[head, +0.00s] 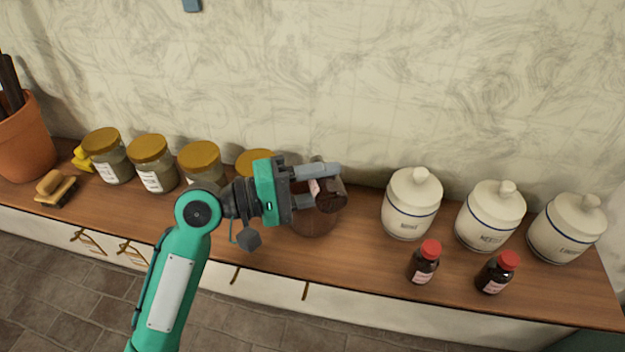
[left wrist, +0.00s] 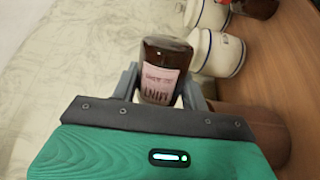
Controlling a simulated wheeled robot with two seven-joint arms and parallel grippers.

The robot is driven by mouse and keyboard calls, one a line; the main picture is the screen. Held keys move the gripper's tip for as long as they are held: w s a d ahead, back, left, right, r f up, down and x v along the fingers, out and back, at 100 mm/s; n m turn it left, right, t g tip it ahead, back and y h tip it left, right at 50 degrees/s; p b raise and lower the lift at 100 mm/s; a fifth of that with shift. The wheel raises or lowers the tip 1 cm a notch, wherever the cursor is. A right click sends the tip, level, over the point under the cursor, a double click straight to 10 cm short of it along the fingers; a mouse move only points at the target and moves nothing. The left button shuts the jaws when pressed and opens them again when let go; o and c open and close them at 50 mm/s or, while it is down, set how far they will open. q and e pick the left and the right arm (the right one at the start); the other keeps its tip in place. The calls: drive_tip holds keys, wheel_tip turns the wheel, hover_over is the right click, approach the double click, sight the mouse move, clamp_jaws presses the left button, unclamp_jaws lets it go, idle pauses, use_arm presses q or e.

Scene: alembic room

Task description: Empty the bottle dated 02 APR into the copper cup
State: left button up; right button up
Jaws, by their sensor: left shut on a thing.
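My left gripper (head: 320,186) is shut on a dark brown glass bottle (head: 332,198) with a pale pink label. The bottle is tipped over above the copper cup (head: 314,224), which stands on the counter, partly hidden by the gripper and bottle. In the left wrist view the bottle (left wrist: 166,53) sits between the fingers, its label print upside down and its date too small to read. No red cap shows on it. The cup (left wrist: 262,130) shows there at lower right, partly hidden by my gripper. Whether liquid is flowing cannot be seen. My right gripper is out of view.
Two red-capped brown bottles (head: 424,263) (head: 496,273) stand at the counter's front right, before three white lidded jars (head: 411,205). Several gold-lidded glass jars (head: 152,165), a brush (head: 55,188) and a terracotta pot (head: 24,140) stand left. The wall is close behind.

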use_arm(q)
drive_tip(key=shift+r+p, duration=0.15)
drive_tip(key=shift+p, duration=0.2)
drive_tip(key=shift+r+n+p, duration=0.15)
drive_tip(key=shift+n+p, duration=0.35)
drive_tip(key=shift+p, duration=0.2)
drive_tip(key=shift+w+p, duration=0.1)
drive_tip(key=shift+p, duration=0.25)
drive_tip(key=shift+w+r+n+p, duration=0.1)
drive_tip(key=shift+r+n+p, duration=0.25)
drive_tip(key=shift+n+p, duration=0.6)
drive_tip(key=shift+p, duration=0.35)
drive_tip(key=shift+w+r+n+p, duration=0.1)
drive_tip(key=shift+r+n+p, duration=0.2)
drive_tip(key=shift+p, duration=0.6)
drive_tip(key=shift+f, duration=0.1)
